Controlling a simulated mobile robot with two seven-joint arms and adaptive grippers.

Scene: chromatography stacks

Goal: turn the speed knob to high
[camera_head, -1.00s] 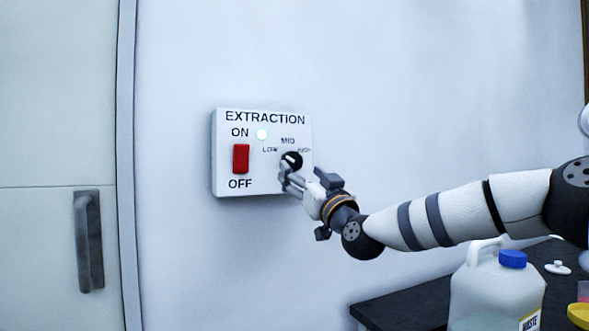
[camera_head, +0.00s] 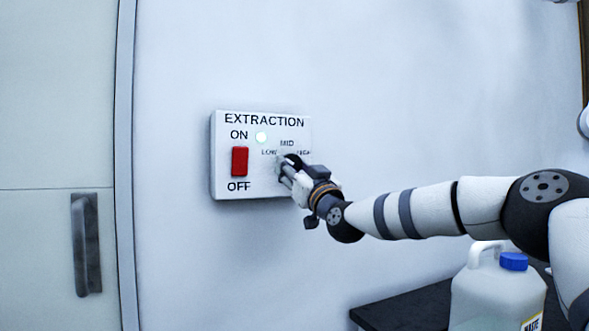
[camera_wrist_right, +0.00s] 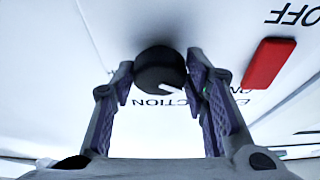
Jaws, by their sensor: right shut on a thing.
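The speed knob (camera_head: 292,158) is black and round, on the right of a white EXTRACTION control box (camera_head: 222,187) on the wall, below the LOW, MID and HIGH marks. My right gripper (camera_head: 285,170) is at the knob and partly covers it. In the right wrist view, the knob (camera_wrist_right: 160,72) sits between the two fingers of my right gripper (camera_wrist_right: 165,85), which are shut on it. Its white pointer shows there, slanting toward the lower right in that upside-down view, which is roughly the LOW side. My left gripper is not in view.
A red switch (camera_head: 240,161) is left of the knob, with a lit green-white lamp (camera_head: 261,137) above it. A jug with a blue cap (camera_head: 513,261) stands on a dark bench (camera_head: 405,307) below my right arm. A door handle (camera_head: 86,245) is at the left.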

